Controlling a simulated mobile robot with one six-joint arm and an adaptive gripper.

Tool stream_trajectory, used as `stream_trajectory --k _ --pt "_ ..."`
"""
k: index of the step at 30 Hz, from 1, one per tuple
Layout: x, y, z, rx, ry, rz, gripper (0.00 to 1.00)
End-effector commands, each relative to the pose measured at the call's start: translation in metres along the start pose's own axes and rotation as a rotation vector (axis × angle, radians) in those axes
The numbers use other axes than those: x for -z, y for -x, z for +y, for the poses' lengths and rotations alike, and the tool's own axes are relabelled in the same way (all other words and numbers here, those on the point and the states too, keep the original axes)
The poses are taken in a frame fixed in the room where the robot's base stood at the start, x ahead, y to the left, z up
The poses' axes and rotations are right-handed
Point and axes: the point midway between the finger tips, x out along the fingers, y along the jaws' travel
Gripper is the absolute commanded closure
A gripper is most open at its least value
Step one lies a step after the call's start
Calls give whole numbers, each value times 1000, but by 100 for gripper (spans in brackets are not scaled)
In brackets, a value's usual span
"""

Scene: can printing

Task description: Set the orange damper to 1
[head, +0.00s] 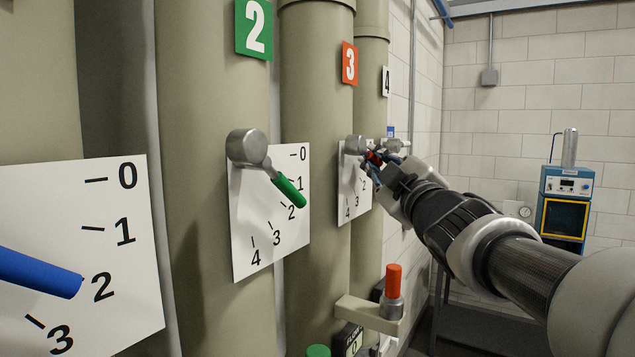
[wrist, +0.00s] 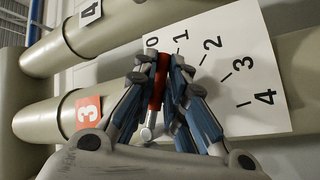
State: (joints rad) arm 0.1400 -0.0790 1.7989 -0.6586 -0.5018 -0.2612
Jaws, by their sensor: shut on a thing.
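The orange damper has a grey hub (head: 355,145) and a red-orange handle (head: 374,158) on the pipe with the orange 3 sign (head: 349,63). My gripper (head: 377,164) is shut on this handle, with one finger on each side. In the wrist view, my gripper (wrist: 160,68) grips the red handle (wrist: 156,88), and a grey rod end (wrist: 147,132) shows below it. The handle's tip appears to lie between the 0 and the 1 on the white scale plate (wrist: 262,60). The fingers hide part of the plate, so the exact reading is unclear.
The green damper handle (head: 290,191) and the blue one (head: 38,272) stand to the left on their own scales. An orange-topped knob (head: 394,281) sits on a bracket below my arm. A blue machine (head: 566,200) stands at the back right.

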Motion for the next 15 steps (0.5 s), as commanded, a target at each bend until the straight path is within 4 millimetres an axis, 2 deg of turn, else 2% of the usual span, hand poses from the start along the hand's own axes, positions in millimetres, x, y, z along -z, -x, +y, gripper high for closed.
stream_trajectory --k 9,10,13,15 --pt "0 0 0 0 4 1 100" --pt "0 0 0 0 4 1 87" --pt "0 0 0 0 3 1 80" --pt "0 0 0 0 3 1 79"
